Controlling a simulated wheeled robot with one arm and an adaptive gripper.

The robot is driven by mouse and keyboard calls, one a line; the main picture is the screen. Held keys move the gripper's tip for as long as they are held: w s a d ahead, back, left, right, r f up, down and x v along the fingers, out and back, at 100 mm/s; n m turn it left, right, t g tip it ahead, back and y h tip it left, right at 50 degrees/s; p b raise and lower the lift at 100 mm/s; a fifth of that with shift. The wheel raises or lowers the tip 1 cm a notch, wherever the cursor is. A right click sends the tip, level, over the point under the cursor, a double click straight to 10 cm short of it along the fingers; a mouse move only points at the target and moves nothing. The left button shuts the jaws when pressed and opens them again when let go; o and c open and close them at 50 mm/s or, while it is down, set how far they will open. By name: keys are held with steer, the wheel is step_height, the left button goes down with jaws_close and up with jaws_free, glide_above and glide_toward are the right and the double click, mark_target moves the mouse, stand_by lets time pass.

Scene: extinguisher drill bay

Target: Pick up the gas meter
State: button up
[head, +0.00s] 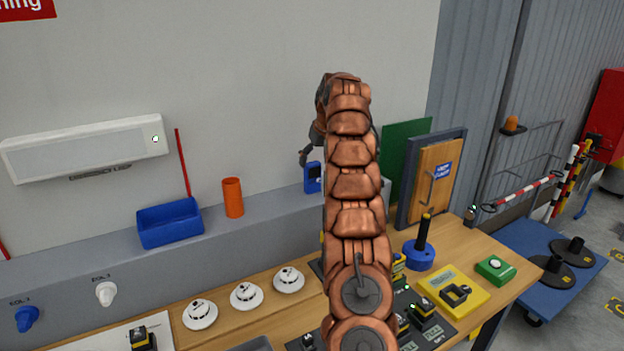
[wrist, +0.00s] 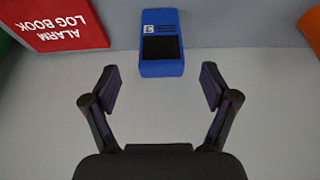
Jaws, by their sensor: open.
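The gas meter, a small blue box with a dark screen, stands on the grey ledge against the wall (head: 312,178). In the wrist view the gas meter (wrist: 162,58) is upright at the top centre. The meter is beyond the fingertips and not touched. In the head view my copper arm hides most of my gripper; a dark finger (head: 305,157) shows just above and left of the meter.
A green panel (head: 402,150) and framed wooden door (head: 432,180) are to the right. The ledge before the meter is clear.

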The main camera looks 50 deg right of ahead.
mark_target(314, 164)
steer(key=shift+w+f, duration=0.1)
steer(key=shift+f, duration=0.2)
steer(key=shift+f, duration=0.1)
steer(key=shift+p+x, duration=1.4)
steer(key=shift+x, duration=1.05)
steer(key=shift+w, duration=0.2)
steer(key=c, duration=1.3)
steer(key=shift+c, duration=0.4)
